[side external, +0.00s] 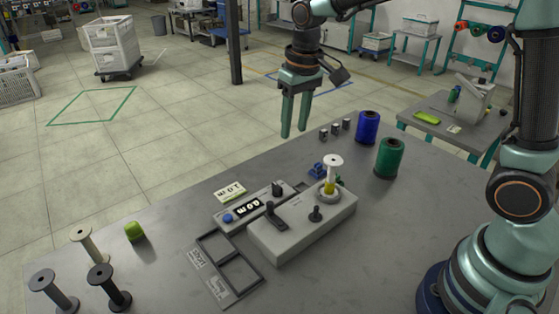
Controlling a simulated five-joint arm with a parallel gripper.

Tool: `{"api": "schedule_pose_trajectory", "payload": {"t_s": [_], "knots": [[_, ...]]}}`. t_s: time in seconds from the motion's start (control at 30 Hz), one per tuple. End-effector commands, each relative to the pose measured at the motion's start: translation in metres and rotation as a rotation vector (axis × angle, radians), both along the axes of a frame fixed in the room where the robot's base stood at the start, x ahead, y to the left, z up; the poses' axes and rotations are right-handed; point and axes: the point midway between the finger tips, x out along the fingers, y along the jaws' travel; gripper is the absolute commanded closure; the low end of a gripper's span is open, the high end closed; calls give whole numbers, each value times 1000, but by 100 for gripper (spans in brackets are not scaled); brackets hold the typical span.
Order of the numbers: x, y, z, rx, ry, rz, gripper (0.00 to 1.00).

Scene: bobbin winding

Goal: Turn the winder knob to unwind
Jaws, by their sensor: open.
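The winder (299,242) is a pale grey box on the table, with a dark lever and a small dark knob (316,214) on top. A white bobbin (334,168) with some yellow thread stands upright on its spindle. A low control box (238,216) behind it has a display, a blue button and another dark knob (278,189). I cannot tell which knob is the winder knob. My gripper (294,134) is open and empty, pointing down. It hangs high near the table's back edge, apart from the winder and both knobs.
Green (389,158) and blue (367,128) thread spools stand at the back right, near several small metal cylinders. A dark two-bay frame (235,283) lies in front of the control box.

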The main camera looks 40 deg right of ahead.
Motion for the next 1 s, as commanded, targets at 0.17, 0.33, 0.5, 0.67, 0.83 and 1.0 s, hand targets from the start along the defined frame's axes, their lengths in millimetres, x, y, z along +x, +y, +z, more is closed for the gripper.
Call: {"api": "schedule_pose_trajectory", "payload": {"t_s": [0.17,0.33,0.5,0.67,0.83,1.0], "knots": [[23,14,-35,-8,79,1,55],[32,20,-51,-13,111,0,55],[33,20,-62,-14,119,-1,55],[32,20,-85,-14,120,-1,55],[32,20,-119,-14,120,-1,55],[32,20,-148,-14,120,-1,55]]}}
